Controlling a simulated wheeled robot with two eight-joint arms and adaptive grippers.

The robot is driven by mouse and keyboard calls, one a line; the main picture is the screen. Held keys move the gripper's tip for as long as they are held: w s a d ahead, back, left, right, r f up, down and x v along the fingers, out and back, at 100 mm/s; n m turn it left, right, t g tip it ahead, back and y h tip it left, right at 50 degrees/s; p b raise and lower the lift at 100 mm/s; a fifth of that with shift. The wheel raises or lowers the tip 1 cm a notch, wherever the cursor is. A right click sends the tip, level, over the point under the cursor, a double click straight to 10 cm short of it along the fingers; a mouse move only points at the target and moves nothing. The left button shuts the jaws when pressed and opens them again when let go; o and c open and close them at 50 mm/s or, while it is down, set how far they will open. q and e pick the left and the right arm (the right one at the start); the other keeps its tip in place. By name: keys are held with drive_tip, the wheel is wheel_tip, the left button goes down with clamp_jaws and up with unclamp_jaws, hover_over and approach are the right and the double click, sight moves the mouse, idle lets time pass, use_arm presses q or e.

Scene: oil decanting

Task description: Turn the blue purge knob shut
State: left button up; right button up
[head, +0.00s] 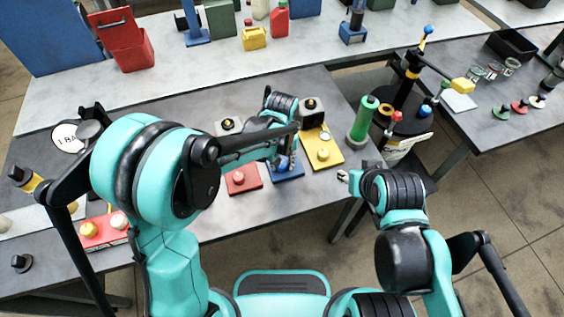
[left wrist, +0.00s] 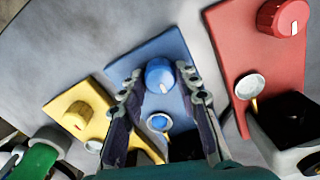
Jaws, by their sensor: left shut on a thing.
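The blue purge knob (left wrist: 160,75) is round with a white pointer mark and sits on a blue plate (left wrist: 176,49). In the left wrist view it shows between the fingertips of my left gripper (left wrist: 160,86), which is shut on it. In the head view the left gripper (head: 284,161) reaches down over the blue plate (head: 289,175) and mostly hides the knob. My right gripper (head: 343,175) is away from the plates, by the table's right edge; its opening is too small to tell.
A red plate (head: 243,180) with a knob is left of the blue plate and a yellow plate (head: 321,150) is right of it in the head view. A green cylinder (head: 363,118) stands farther right. Bare tabletop (head: 262,215) lies in front of the plates.

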sight(282, 164)
use_arm(q)
drive_tip(key=shift+n, duration=0.6)
drive_tip(key=o, duration=1.2)
drive_tip(key=shift+c, duration=0.2)
wheel_tip(282, 164, up, 12)
